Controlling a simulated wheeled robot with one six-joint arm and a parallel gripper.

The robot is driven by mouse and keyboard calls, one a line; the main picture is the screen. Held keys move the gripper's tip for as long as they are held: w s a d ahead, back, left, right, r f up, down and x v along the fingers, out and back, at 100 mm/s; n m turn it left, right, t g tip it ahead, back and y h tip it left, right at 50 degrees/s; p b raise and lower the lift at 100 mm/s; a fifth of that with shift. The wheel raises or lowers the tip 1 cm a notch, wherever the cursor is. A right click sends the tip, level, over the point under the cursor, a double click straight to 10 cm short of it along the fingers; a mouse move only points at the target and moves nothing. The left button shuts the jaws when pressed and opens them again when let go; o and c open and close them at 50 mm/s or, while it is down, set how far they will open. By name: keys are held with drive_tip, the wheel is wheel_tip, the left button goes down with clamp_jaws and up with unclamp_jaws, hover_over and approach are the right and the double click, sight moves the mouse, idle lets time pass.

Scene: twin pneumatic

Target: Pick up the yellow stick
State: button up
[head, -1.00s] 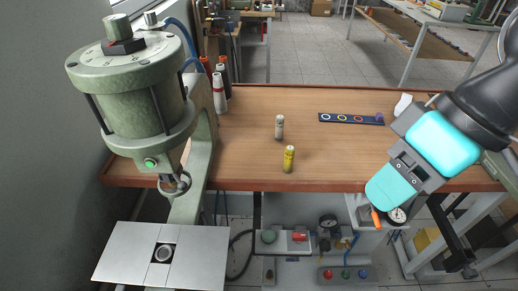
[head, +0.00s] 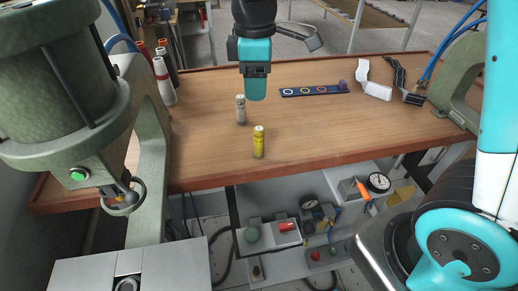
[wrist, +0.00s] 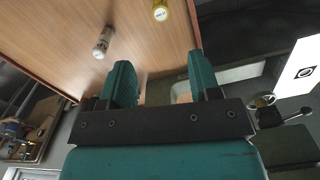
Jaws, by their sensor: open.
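The yellow stick (head: 259,142) stands upright near the front edge of the wooden table (head: 330,140). It also shows at the top edge of the wrist view (wrist: 161,10), partly cut off. A grey-white stick (head: 241,109) stands upright behind it and to its left; it also shows in the wrist view (wrist: 103,42). My gripper (head: 257,97) hangs above the table, behind the yellow stick and near the grey-white one. In the wrist view its two teal fingers (wrist: 160,75) are apart with nothing between them. It touches neither stick.
A dark strip with coloured rings (head: 305,91) and a small purple piece (head: 343,85) lies to the right. White and black parts (head: 376,90) lie beyond it. Green presses (head: 65,95) flank the table. Bottles (head: 163,80) stand at the left. The table's front right is clear.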

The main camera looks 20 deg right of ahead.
approach(259, 139)
drive_tip(key=f, duration=0.2)
drive_tip(key=w+f, duration=0.1)
drive_tip(key=f, duration=0.2)
drive_tip(key=shift+w+f+p, duration=0.2)
drive_tip(key=shift+f+p, duration=0.15)
drive_tip(key=shift+p, duration=0.05)
drive_tip(key=f, duration=0.3)
drive_tip(key=f+p, duration=0.1)
drive_tip(key=f, duration=0.1)
drive_tip(key=shift+s+d+f, duration=0.15)
drive_tip(key=shift+d+f, duration=0.1)
drive_tip(key=shift+f, duration=0.05)
drive_tip(key=shift+c, duration=0.2)
drive_tip(key=c, duration=1)
